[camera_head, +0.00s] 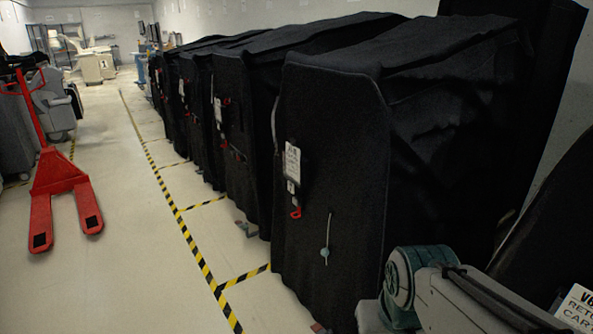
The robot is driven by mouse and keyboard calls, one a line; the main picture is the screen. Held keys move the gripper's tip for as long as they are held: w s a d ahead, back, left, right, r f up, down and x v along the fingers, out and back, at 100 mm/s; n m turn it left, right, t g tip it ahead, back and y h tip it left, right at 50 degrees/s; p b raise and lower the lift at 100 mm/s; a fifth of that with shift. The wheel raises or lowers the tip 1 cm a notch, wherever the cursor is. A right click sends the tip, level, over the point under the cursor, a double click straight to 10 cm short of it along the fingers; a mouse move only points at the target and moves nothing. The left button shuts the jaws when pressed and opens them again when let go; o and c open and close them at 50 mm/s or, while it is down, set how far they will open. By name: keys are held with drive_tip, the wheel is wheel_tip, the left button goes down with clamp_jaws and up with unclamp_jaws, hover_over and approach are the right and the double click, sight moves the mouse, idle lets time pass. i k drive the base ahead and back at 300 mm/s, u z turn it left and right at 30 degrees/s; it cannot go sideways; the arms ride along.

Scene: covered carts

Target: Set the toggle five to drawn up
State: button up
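A small pale toggle (325,253) hangs on a thin light cord (329,228) on the front of the nearest black-covered cart (335,130). The toggle sits near the lower end of the cord, with a short tail below it. I see no number on it, so I cannot tell whether it is toggle five. A white tag (292,161) with a red clip (296,213) hangs up and left of the cord. My gripper is not in view; a grey and teal link of my arm shows at the lower right, to the right of the toggle.
More black-covered carts (240,135) stand in a row behind. Yellow-black floor tape (182,228) runs along their fronts, with open floor to its left. A red pallet jack (55,178) stands at the left. A white sign (577,309) is at the lower right.

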sight(325, 252)
drive_tip(key=u, duration=0.4)
drive_tip(key=i, duration=1)
drive_tip(key=u, duration=0.05)
